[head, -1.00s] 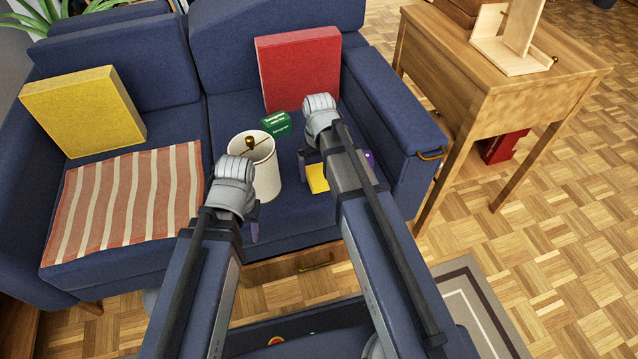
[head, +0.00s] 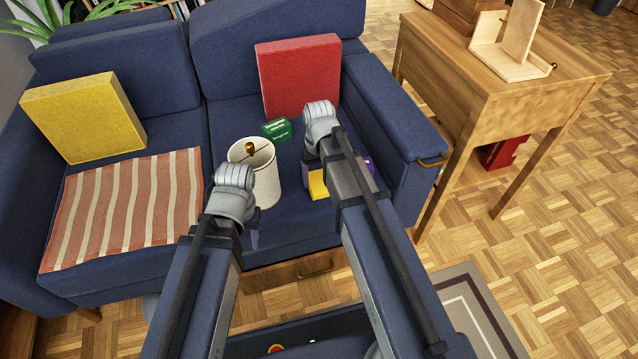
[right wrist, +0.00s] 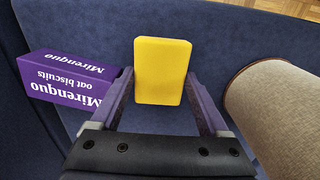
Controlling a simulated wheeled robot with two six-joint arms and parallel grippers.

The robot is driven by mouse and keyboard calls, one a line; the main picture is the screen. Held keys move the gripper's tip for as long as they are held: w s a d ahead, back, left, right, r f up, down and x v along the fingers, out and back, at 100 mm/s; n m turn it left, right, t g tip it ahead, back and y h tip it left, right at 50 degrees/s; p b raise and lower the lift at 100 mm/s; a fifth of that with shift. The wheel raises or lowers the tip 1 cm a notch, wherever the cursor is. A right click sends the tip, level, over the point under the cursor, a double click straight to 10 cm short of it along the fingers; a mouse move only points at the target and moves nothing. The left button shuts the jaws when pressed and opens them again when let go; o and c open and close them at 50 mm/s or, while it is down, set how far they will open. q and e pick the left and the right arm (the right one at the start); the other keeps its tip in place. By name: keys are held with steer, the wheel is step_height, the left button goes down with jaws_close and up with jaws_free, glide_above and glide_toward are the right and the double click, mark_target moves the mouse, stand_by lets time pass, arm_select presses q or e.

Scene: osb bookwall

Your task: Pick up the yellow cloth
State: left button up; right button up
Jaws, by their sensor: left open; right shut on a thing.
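The yellow cloth (head: 318,185) shows as a small flat yellow block on the right seat of the blue sofa, partly hidden by my right arm. In the right wrist view the cloth (right wrist: 163,62) stands between the two fingers of my right gripper (right wrist: 165,108), which is shut on it. I cannot tell whether the cloth is clear of the seat. My left gripper (head: 254,238) is open and empty, in front of the cream container, its fingers mostly hidden by its own wrist.
A cream cylindrical container (head: 268,185) with a gold-knobbed thing inside stands left of the cloth. A purple oat biscuits box (right wrist: 68,80) lies beside the right gripper. A green box (head: 277,129), a red cushion (head: 300,75) and a striped cloth (head: 125,208) are also on the sofa.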

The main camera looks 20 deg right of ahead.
mark_target(319, 181)
steer(key=shift+r, duration=0.15)
step_height(319, 181, up, 10)
steer(key=p, duration=1)
steer(key=o, duration=0.8)
steer(key=c, duration=0.5)
